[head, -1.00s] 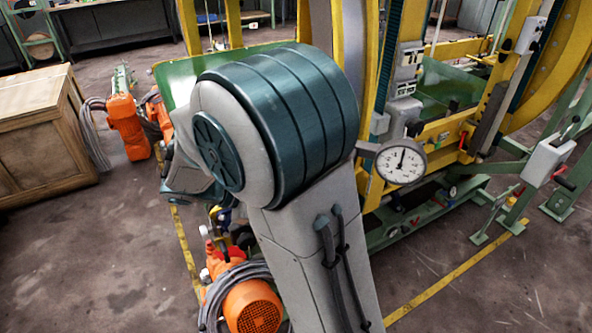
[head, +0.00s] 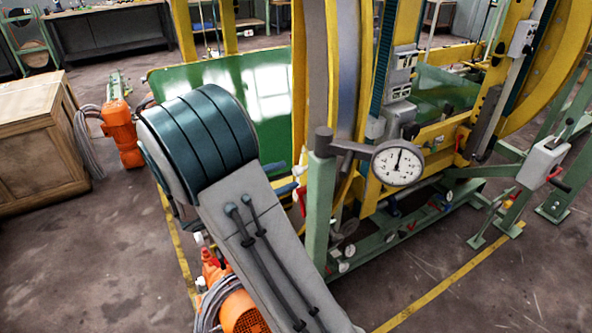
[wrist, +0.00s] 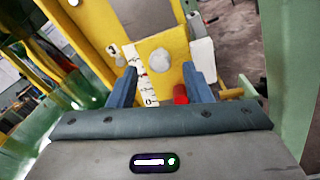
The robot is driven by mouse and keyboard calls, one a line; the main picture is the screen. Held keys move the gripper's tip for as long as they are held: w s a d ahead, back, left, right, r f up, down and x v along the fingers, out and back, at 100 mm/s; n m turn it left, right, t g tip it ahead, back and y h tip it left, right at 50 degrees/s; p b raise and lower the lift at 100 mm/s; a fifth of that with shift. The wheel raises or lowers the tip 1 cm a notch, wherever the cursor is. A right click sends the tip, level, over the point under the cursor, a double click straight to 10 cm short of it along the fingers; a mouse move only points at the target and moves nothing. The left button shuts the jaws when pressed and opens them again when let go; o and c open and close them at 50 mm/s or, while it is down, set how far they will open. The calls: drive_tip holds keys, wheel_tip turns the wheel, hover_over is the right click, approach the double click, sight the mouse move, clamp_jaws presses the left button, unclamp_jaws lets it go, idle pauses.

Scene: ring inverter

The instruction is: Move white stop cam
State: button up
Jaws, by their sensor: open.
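In the wrist view a yellow plate carries a white scale strip with dark marks. A small rounded white piece (wrist: 160,60) sits on this plate beside the strip; it may be the white stop cam, but I cannot tell for sure. My gripper (wrist: 160,70) is open, its two blue fingers pointing at the plate on either side of the white piece, with nothing held. The gap to the plate is hard to judge. A red cylinder (wrist: 180,94) shows near the right finger. In the head view the gripper is mostly hidden behind my arm and the machine.
A green post (head: 320,205) with a dial gauge (head: 398,163) stands right of my arm; it also shows at the wrist view's right edge. A large yellow ring frame (head: 348,90) rises behind. An orange motor (head: 242,313) stands below. Open floor lies left, near a wooden crate (head: 35,150).

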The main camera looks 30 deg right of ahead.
sight(294, 172)
drive_tip(key=shift+w+d, duration=0.15)
drive_tip(key=shift+d, duration=2.1)
drive_tip(key=shift+c, duration=0.4)
